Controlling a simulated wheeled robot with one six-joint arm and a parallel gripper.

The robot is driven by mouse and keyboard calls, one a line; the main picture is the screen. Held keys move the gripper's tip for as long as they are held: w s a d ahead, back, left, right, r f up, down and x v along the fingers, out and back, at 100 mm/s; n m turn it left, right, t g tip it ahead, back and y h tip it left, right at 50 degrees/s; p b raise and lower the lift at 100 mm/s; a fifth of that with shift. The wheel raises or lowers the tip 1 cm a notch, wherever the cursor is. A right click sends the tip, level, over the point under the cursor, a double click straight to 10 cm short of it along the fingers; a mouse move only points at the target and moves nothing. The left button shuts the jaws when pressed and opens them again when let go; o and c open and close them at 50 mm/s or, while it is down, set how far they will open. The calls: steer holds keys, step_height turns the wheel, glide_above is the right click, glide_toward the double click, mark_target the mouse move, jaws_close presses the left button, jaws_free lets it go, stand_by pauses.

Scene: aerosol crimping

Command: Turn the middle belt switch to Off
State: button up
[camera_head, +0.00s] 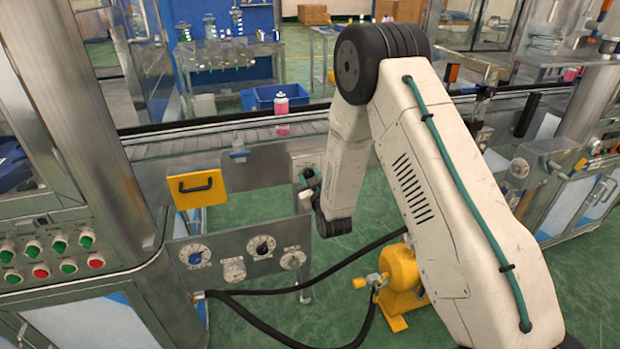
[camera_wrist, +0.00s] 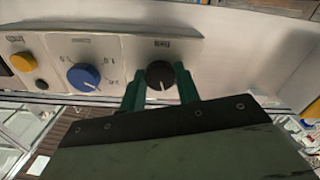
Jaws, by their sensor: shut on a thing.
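A black rotary switch knob (camera_wrist: 160,73) stands on a light metal box in the wrist view, under a label too small to read. A pale mark on the knob points roughly downward in that picture. My gripper (camera_wrist: 160,85) has its green fingers on both sides of this knob and is shut on it. In the head view my gripper (camera_head: 308,184) is at the small grey switch box (camera_head: 302,160) below the conveyor belt (camera_head: 240,137); my arm hides part of that area.
In the wrist view a blue dial (camera_wrist: 84,77) and a yellow button (camera_wrist: 23,62) are left of the knob. In the head view a yellow drawer front (camera_head: 197,188) and a dial panel (camera_head: 226,258) are left of my arm. A yellow pump (camera_head: 402,272) and hoses are below.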

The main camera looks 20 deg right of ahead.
steer(key=n, duration=0.6)
steer(key=shift+n, duration=0.4)
stand_by(0.3)
steer(key=o, duration=1)
steer(key=shift+s, duration=3.95)
